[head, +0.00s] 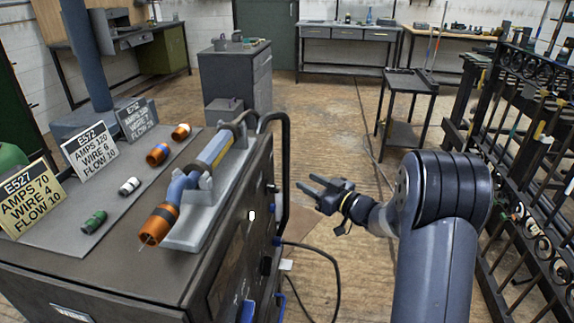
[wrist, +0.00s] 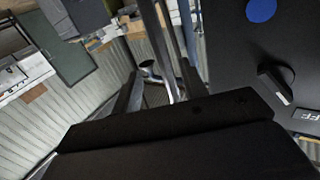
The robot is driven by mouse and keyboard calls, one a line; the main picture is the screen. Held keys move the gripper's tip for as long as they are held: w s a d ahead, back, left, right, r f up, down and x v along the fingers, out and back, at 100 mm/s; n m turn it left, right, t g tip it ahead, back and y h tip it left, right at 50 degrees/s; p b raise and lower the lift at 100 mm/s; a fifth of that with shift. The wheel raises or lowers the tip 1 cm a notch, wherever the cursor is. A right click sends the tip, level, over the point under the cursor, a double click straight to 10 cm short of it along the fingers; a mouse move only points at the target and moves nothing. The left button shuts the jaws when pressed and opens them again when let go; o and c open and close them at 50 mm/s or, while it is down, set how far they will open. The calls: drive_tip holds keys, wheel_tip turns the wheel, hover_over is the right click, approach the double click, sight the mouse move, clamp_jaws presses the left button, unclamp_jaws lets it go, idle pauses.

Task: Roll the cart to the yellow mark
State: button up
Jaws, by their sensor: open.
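A dark machine cart (head: 110,262) with a flat top fills the lower left of the head view. Its black tubular handle (head: 286,150) stands up along its right side. My gripper (head: 307,185) is open just right of the handle, with its fingers pointing left towards it. In the wrist view, the open fingers (wrist: 158,95) flank grey upright bars; I cannot tell whether they touch the handle. The cart's dark panel (wrist: 235,55), with a blue knob and a switch, is at the right of that view. I cannot make out a yellow mark on the floor.
A black cable (head: 338,290) trails on the floor. Black iron gates (head: 520,160) line the right. A small black table (head: 405,110) stands behind. The wooden floor between (head: 325,120) is mostly clear.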

sight(289, 171)
drive_tip(key=x, duration=0.9)
drive_tip(key=shift+w+a+b, duration=0.2)
drive_tip(key=shift+a+b, duration=0.05)
drive_tip(key=shift+b, duration=0.15)
clamp_jaws()
